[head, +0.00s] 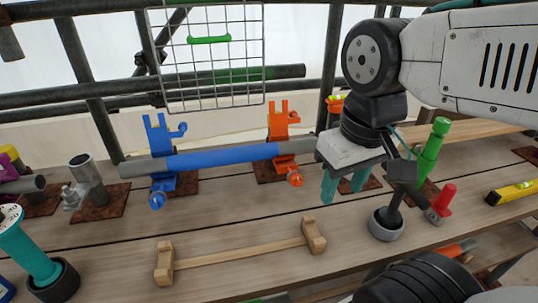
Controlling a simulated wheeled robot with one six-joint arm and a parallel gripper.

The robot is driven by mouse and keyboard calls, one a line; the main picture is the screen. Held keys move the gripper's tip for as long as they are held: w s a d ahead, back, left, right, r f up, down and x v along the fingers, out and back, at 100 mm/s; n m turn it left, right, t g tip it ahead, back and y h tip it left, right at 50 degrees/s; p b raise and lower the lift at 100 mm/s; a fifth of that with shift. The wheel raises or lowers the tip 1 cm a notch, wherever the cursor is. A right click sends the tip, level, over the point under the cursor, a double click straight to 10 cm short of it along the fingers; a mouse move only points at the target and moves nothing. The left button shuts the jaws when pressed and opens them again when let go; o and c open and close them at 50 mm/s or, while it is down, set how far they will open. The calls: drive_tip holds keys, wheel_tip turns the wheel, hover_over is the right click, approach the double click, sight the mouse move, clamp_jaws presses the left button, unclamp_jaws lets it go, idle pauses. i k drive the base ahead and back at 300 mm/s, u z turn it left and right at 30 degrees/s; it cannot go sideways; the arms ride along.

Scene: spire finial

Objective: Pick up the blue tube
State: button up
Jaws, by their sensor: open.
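The blue tube (225,157) is a long tube with a blue middle and grey ends. It lies level across a blue clamp stand (163,175) on the left and an orange clamp stand (278,130) on the right. My gripper (344,189) has teal fingers that point down and stand apart with nothing seen between them. In the picture it is just right of the tube's right grey end, which reaches close to the gripper's body. I cannot tell whether they touch or how they differ in depth.
A wooden piece with two end blocks (240,259) lies in front of the tube. A dark round cup (386,225), a red handle (444,198) and a green cylinder (431,148) stand right of my gripper. A wire mesh (213,75) hangs behind.

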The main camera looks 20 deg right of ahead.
sight(253, 152)
drive_tip(key=k, duration=0.5)
drive_tip(key=z, duration=3.65)
drive_tip(key=k, duration=2.6)
drive_tip(key=u, duration=1.65)
